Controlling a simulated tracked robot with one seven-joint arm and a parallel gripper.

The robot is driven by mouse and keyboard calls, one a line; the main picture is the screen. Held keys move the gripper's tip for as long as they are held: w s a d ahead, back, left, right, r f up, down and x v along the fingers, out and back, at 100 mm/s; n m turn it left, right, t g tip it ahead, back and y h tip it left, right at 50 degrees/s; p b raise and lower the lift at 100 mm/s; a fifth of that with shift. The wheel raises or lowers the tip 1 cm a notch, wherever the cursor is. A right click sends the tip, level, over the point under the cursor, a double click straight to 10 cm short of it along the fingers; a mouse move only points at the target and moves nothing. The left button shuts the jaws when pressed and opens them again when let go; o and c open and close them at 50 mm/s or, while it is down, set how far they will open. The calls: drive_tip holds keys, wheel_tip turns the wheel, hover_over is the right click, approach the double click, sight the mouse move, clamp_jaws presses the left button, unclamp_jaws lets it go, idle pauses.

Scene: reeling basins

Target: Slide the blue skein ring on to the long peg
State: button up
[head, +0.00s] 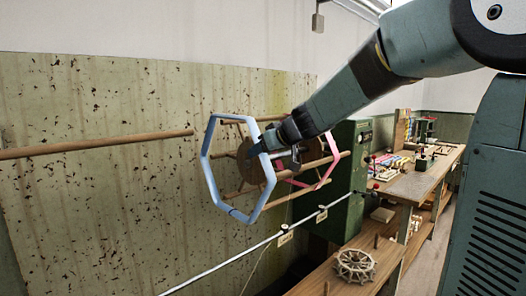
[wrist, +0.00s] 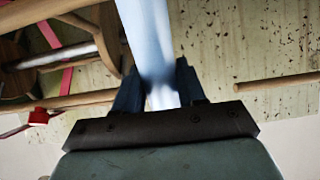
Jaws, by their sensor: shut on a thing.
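The blue skein ring (head: 232,118) is a stiff hexagonal band, standing upright in front of the reel in the head view. My gripper (head: 264,148) is shut on its right side. In the wrist view the ring (wrist: 148,40) shows as a pale blue band between my gripper's fingers (wrist: 157,88). A long wooden peg (head: 100,144) comes in from the left, and its free end stops short of the ring. The peg (wrist: 280,83) also lies at the right of the wrist view, apart from the ring. The ring's far attachments are unclear.
Behind the ring stands a wooden reel (head: 232,170) with several bars and a pink ring (head: 331,146). A green machine housing (head: 345,190) and a workbench (head: 415,185) are at the right. A thin metal rail (head: 235,258) crosses below. Space between peg and ring looks clear.

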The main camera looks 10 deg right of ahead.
drive_tip(key=s+a, duration=0.4)
drive_tip(key=a, duration=0.1)
drive_tip(key=shift+a, duration=0.35)
idle(0.7)
drive_tip(key=s+a, duration=0.4)
drive_tip(key=a, duration=0.1)
drive_tip(key=shift+a+r, duration=0.3)
drive_tip(key=shift+r, duration=0.05)
idle(0.9)
drive_tip(key=shift+s, duration=0.1)
drive_tip(key=s+a, duration=0.4)
drive_tip(key=a, duration=0.1)
drive_tip(key=shift+a, duration=0.35)
idle(0.7)
drive_tip(key=s+a, duration=0.4)
drive_tip(key=a, duration=0.1)
drive_tip(key=shift+a, duration=0.35)
idle(0.8)
drive_tip(key=shift+s+a, duration=0.1)
drive_tip(key=shift+s, duration=0.05)
